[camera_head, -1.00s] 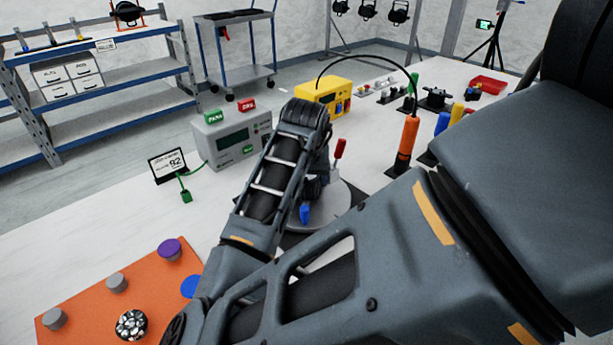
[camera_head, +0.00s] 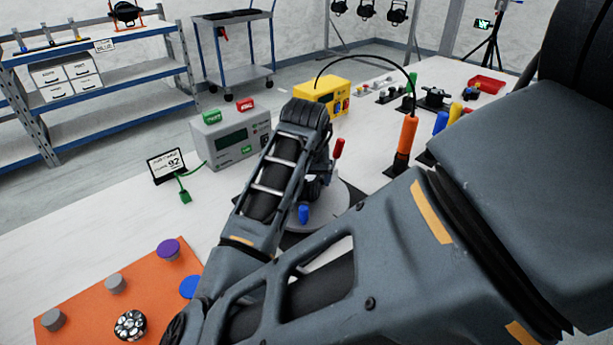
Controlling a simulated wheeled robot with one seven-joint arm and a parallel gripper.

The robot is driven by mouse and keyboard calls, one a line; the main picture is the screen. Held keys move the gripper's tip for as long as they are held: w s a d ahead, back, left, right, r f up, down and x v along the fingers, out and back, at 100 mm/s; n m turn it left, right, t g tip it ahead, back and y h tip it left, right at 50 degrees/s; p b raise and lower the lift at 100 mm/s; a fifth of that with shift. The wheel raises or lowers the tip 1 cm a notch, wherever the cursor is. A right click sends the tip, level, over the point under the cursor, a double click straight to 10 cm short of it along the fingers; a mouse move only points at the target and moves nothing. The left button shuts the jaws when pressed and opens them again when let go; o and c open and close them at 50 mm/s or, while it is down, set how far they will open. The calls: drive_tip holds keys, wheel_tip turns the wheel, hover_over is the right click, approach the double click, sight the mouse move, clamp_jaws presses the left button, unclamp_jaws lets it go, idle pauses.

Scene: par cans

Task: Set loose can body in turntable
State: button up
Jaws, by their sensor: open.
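The turntable (camera_head: 330,212) is a light grey disc on a dark base, in the middle of the table. A red-handled part (camera_head: 338,148) stands at its back right and a blue-tipped part (camera_head: 304,213) at its front. My arm reaches over from the lower right and bends down above the disc. My gripper (camera_head: 316,188) is low over the turntable, open, mostly hidden by my own arm. Dark shapes there blend together, so I cannot tell the can body from the gripper or say whether they touch.
A grey meter box (camera_head: 232,138) with green and red tags stands left of the turntable, near a small display (camera_head: 167,166). An orange mat (camera_head: 85,305) with knobs lies front left. An orange cylinder (camera_head: 407,138) and yellow box (camera_head: 327,97) stand behind.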

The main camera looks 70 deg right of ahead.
drive_tip(key=shift+w+a+f, duration=0.15)
drive_tip(key=shift+a+f, duration=0.1)
drive_tip(key=shift+f, duration=0.2)
drive_tip(key=v, duration=0.8)
drive_tip(key=shift+d+r, duration=0.2)
drive_tip(key=shift+r, duration=0.1)
idle(0.4)
